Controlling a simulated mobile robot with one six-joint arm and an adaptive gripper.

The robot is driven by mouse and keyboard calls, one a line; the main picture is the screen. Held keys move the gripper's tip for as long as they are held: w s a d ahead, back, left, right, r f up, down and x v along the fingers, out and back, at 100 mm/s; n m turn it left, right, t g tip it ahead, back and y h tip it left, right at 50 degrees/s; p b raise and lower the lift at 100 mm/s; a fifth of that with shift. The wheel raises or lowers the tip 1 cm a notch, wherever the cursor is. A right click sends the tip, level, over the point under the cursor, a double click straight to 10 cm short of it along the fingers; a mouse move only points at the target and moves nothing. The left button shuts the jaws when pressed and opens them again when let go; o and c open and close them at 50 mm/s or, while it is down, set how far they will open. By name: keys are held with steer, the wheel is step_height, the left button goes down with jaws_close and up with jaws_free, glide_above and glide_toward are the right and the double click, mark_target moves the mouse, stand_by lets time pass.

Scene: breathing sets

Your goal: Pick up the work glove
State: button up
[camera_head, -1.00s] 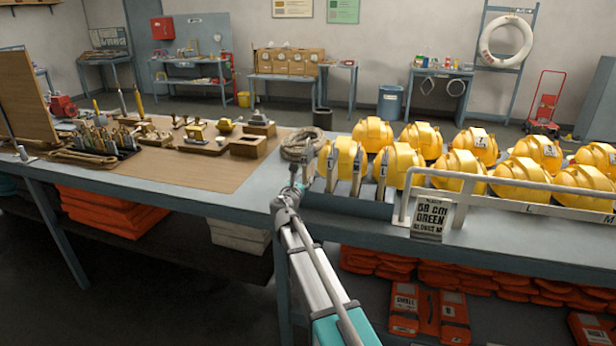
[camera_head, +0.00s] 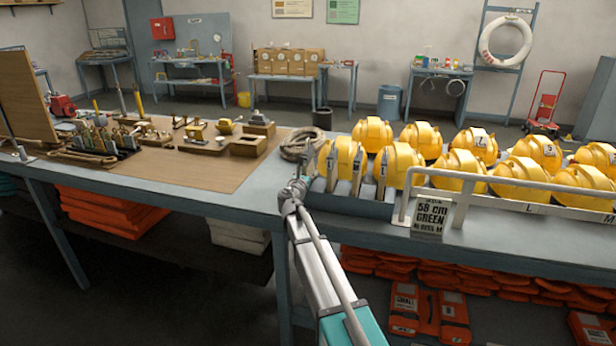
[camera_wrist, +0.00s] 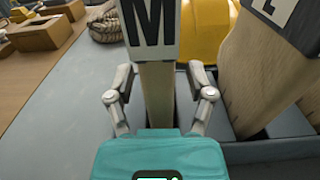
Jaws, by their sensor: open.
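A pale upright piece with a dark cuff and a white M label, which looks like the work glove (camera_wrist: 158,92), stands between my gripper's fingers in the wrist view. In the head view it seems to be the leftmost labelled piece (camera_head: 332,168) in the grey rack (camera_head: 345,204). My gripper (camera_wrist: 160,72) is open, with one finger on each side of the pale part below the label. I cannot tell whether either finger touches it. A similar pale piece with an L label (camera_wrist: 262,75) stands to its right. My gripper (camera_head: 299,180) is small in the head view.
Yellow helmets (camera_head: 463,172) fill the right of the bench behind a metal rail (camera_head: 520,183). A coiled rope (camera_head: 300,146) lies just behind the rack. Wooden boxes and tools cover the brown board (camera_head: 205,170). The grey bench top left of the rack is clear.

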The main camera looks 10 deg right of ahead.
steer(key=shift+w+d, duration=0.3)
steer(key=shift+w, duration=0.25)
jaws_close()
